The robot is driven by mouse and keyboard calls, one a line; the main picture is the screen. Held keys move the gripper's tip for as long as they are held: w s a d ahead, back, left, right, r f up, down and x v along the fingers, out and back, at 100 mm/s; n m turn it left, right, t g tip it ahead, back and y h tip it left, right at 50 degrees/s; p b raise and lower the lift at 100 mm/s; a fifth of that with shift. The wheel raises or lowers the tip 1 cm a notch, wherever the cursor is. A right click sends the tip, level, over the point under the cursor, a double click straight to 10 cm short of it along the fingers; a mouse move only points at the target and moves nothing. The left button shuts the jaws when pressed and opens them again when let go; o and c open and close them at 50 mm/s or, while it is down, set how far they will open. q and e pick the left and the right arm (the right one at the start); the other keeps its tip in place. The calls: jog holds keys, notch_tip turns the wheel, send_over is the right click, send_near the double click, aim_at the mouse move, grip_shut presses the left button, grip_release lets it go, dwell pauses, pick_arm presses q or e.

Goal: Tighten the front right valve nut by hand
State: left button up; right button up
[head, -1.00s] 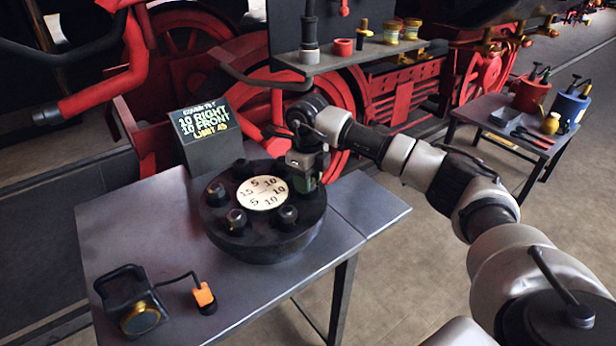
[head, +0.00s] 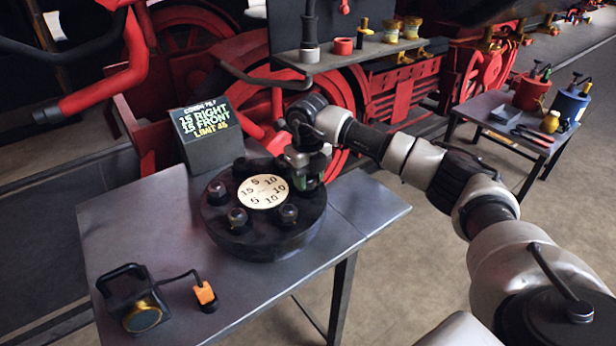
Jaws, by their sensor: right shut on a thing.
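A round black valve cover (head: 262,243) sits on the grey table, with several dark nuts around its rim and a cream number plate (head: 263,191) in the middle. My right gripper (head: 306,183) points down at the right back part of the rim and is shut on a valve nut, which its fingers mostly hide. Another nut (head: 287,214) stands at the front right, apart from the gripper, and one (head: 238,219) at the front left. A small display box (head: 207,135) behind the cover reads 15 right, 15 front, with a limit line below. My left gripper is not in view.
The grey table (head: 130,220) has free room left of the cover. A lamp (head: 138,300) with a cabled orange piece (head: 205,294) stands at its front left. A shelf (head: 350,60) and red locomotive parts are behind. A side table (head: 490,110) with pots stands at the right.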

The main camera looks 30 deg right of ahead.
aim_at(309, 178)
jog(key=shift+w+r, duration=0.1)
jog(key=shift+r, duration=0.05)
jog(key=o, duration=0.9)
jog(key=shift+o, duration=0.2)
notch_tip(309, 178, up, 11)
jog(key=b, duration=0.1)
jog(key=shift+f, duration=0.2)
